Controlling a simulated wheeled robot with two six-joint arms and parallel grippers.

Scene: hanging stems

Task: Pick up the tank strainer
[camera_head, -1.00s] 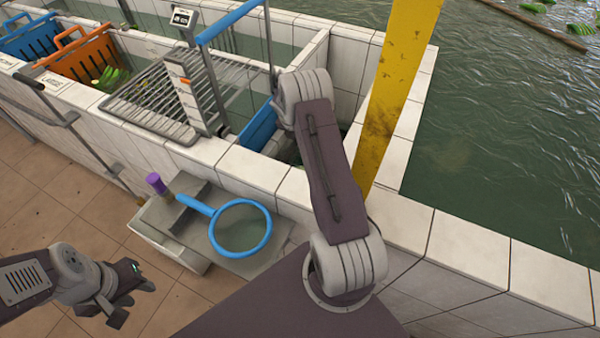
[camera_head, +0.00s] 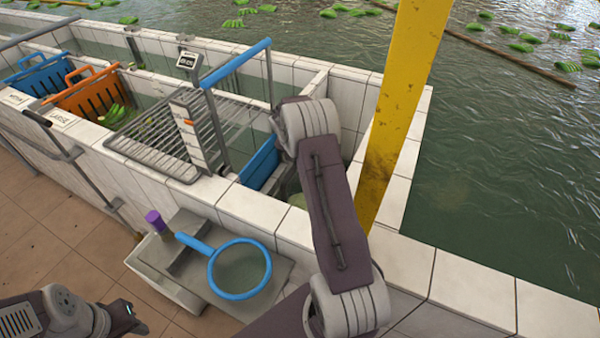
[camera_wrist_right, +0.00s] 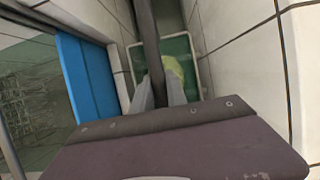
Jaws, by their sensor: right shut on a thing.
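In the right wrist view my right gripper (camera_wrist_right: 158,92) points down into a narrow tiled channel. Its two pale fingers are closed on a dark upright bar (camera_wrist_right: 147,35). Beyond the fingertips is a pale rectangular frame (camera_wrist_right: 197,80) with a green inside and a yellow-green piece (camera_wrist_right: 174,66). This looks like the tank strainer, but the join between bar and frame is hidden. In the head view my right arm covers its gripper. A blue-rimmed round strainer (camera_head: 240,268) lies on a grey bench. My left gripper (camera_head: 128,318) is low at the left, empty, its fingers unclear.
A blue panel (camera_wrist_right: 88,75) and tiled walls flank the right gripper closely. In the head view a yellow post (camera_head: 400,110) stands beside the right arm.

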